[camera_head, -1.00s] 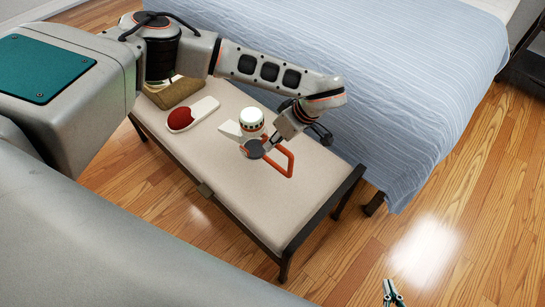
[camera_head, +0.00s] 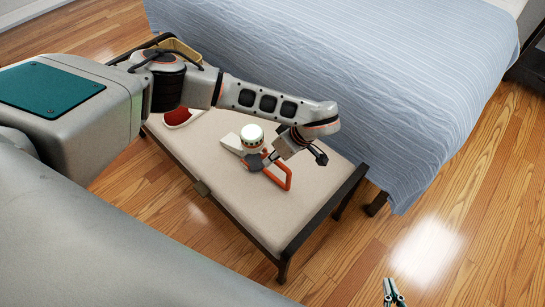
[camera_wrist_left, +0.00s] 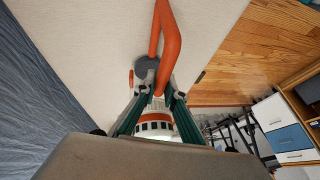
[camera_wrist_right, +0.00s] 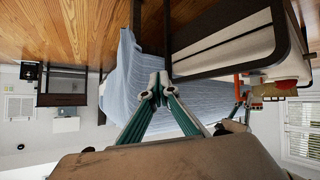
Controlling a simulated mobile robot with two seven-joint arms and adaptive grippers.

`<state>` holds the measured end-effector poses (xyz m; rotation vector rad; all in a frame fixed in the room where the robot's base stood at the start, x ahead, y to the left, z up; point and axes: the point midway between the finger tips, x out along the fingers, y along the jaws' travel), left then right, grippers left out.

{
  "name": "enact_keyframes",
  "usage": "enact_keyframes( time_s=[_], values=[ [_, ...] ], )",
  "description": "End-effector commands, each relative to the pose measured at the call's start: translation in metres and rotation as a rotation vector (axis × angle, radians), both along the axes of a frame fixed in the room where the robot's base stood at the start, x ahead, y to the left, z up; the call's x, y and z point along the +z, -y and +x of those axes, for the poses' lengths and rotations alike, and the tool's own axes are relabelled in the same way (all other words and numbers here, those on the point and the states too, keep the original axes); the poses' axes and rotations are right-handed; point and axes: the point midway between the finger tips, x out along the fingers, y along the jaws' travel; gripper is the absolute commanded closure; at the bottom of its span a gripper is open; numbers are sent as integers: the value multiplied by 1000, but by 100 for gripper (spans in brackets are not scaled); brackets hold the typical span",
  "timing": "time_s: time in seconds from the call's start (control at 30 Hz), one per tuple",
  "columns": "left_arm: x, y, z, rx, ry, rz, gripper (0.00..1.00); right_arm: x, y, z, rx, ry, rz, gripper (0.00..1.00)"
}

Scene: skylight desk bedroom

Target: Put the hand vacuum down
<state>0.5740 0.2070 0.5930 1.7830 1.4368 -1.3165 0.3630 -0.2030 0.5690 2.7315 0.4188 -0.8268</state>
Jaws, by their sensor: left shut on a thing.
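The hand vacuum has a white ribbed cup (camera_head: 252,134), a pale nozzle and an orange loop handle (camera_head: 282,178). It is over the middle of the beige bench (camera_head: 235,197); I cannot tell for sure whether it rests on the cushion. My left gripper (camera_head: 268,159) is shut on the vacuum. In the left wrist view, its fingertips (camera_wrist_left: 158,94) are on either side of the orange handle (camera_wrist_left: 168,48), with the white ribbed cup (camera_wrist_left: 154,125) behind. My right gripper (camera_head: 392,284) is far from the bench; its fingertips (camera_wrist_right: 159,82) are together and empty.
A red and white object (camera_head: 178,116) lies at the bench's far left end, partly behind my left arm. A bed with a blue striped cover (camera_head: 350,80) stands along the far side. Bare cushion lies on the near right part of the bench. Wood floor (camera_head: 440,215) is clear.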

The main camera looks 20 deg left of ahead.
Motion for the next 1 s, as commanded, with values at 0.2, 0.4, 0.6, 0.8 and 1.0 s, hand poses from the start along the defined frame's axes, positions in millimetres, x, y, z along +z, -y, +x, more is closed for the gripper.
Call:
enact_keyframes(
  time_s=[0.2,0.4,0.6,0.8,1.0],
  values=[
    [-2,0,0,0,2,1,85,1,1,2,-3,3,0,100],
    [-2,0,0,1,1,1,73,-2,3,1,-5,-2,-4,100],
    [-1,0,0,1,0,0,73,-5,4,0,-6,-5,-7,100],
    [21,8,3,-3,7,0,73,5,4,5,-5,11,-6,100],
    [59,27,5,-3,11,1,73,11,6,8,-10,18,-9,100]
  ],
)
